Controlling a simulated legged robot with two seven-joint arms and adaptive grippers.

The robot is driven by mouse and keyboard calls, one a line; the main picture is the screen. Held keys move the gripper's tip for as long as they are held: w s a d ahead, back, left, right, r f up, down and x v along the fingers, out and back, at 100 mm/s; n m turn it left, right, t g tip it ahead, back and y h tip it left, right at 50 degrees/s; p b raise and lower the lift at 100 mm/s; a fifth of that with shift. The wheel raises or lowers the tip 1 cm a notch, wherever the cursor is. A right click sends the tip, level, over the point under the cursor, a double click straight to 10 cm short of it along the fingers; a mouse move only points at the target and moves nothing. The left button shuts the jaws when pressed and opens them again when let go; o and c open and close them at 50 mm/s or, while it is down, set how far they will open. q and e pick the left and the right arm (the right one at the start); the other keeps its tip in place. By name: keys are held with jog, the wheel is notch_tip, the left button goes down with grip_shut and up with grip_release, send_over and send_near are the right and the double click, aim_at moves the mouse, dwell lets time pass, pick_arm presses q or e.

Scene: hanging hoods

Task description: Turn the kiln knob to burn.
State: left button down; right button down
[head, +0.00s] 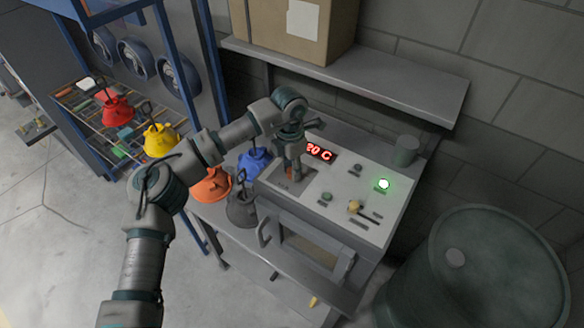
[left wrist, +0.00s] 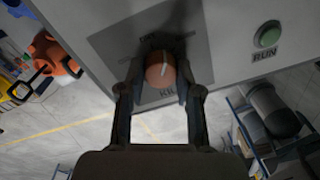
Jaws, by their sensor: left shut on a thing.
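The kiln's light control panel (head: 345,188) is at the centre right of the head view, with a red display (head: 319,151) whose visible part reads "20 C". My left gripper (head: 291,165) reaches down onto the grey plate at the panel's left end. In the left wrist view my left gripper (left wrist: 158,88) has its fingers on both sides of the round orange-red knob (left wrist: 160,72) and is shut on it. The knob has a pale pointer line, roughly upright in that view. My right gripper is not in view.
Coloured hoods, including a blue one (head: 254,160) and an orange one (head: 212,186), are left of the panel.

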pick_arm(q)
jog(key=m, duration=0.4)
jog(key=shift+w+r, duration=0.15)
jog(key=shift+m, duration=0.4)
jog(key=c, duration=0.9)
grip_release()
jog(key=shift+c, duration=0.2)
jog(key=shift+o, duration=0.8)
notch_tip(320, 180, up, 12)
jog(key=shift+w, duration=0.45)
jog(key=shift+f, duration=0.2)
